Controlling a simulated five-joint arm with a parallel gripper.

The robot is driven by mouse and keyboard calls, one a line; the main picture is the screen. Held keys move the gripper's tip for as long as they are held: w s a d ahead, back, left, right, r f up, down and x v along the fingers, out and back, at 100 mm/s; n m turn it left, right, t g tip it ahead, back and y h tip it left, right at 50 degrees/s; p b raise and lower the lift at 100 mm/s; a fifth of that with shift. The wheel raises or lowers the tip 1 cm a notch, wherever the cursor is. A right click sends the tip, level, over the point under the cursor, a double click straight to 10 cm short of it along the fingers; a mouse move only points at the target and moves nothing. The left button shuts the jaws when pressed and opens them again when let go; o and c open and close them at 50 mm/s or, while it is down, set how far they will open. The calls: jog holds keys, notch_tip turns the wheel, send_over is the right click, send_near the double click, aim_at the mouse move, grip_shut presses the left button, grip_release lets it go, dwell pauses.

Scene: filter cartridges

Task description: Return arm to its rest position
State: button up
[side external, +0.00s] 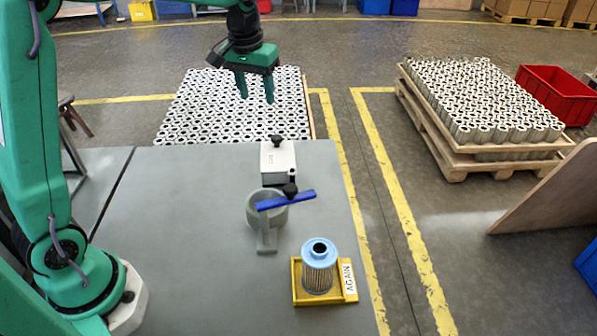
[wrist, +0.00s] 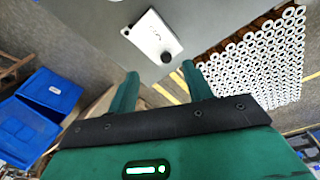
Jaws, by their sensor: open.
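My gripper (side external: 255,92) is green and hangs high above the far end of the grey table, its two fingers apart with nothing between them. In the wrist view its fingers (wrist: 158,88) also stand apart and empty. A filter cartridge (side external: 318,268) with a light blue top stands upright on a yellow tray (side external: 298,290) labelled "AGAIN" at the near right of the table. A grey holder (side external: 266,222) stands mid-table with a blue bar (side external: 286,200) across its top. My gripper is well clear of all of these.
A white box (side external: 278,158) with a black knob sits at the table's far edge, also in the wrist view (wrist: 152,35). Pallets of cartridges stand beyond the table (side external: 233,105) and at the right (side external: 480,100). The left part of the grey table (side external: 180,230) is clear.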

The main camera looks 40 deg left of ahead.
jog(key=s+d+m+t, duration=0.1)
jog(key=s+t, duration=0.1)
jog(key=s, duration=1)
jog(key=s+d+r+m+t, duration=0.1)
jog(key=s+d+m+t, duration=0.1)
jog(key=s, duration=1)
jog(key=shift+s+d+r, duration=0.25)
jog(key=shift+d+r, duration=0.05)
